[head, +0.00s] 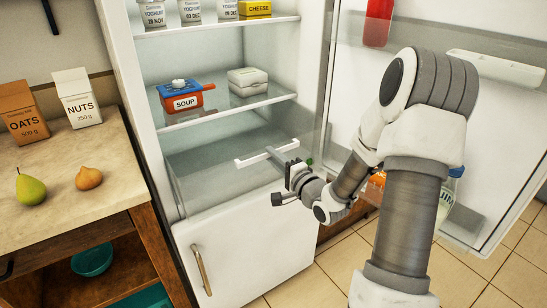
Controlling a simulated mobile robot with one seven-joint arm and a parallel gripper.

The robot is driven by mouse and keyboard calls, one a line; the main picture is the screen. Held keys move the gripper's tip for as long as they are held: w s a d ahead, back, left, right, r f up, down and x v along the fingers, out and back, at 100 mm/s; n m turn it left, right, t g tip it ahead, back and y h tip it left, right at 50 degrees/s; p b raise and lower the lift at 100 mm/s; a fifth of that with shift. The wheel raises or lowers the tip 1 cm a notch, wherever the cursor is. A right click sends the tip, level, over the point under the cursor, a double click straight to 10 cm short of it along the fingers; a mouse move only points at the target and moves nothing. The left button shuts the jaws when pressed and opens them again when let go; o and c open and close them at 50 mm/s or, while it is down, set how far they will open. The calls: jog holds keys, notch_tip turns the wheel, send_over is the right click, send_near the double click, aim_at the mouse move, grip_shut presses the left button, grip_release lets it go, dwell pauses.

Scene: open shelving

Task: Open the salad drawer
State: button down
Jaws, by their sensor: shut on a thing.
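The salad drawer (212,190) is a clear, see-through bin at the bottom of the open fridge, under the lower glass shelf. Its white bar handle (248,161) runs along the upper front. My wrist hides the right part of the drawer front. I cannot tell whether the drawer is pulled out at all.
The fridge door (345,100) stands wide open at right, with bottles in its racks. A soup pot (184,97) and a white container (247,80) stand on the shelf above. A counter (70,165) with a pear (31,189) is at left. Tiled floor (310,285) lies in front.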

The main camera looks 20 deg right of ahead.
jog(key=shift+s+f, duration=0.1)
jog(key=c, duration=0.8)
grip_release()
jog(key=shift+o, duration=0.2)
jog(key=shift+s+d, duration=0.1)
jog(key=shift+s, duration=0.05)
jog(key=s+d+p, duration=0.3)
jog(key=s+p, duration=0.5)
jog(key=s, duration=0.9)
jog(key=shift+d, duration=0.15)
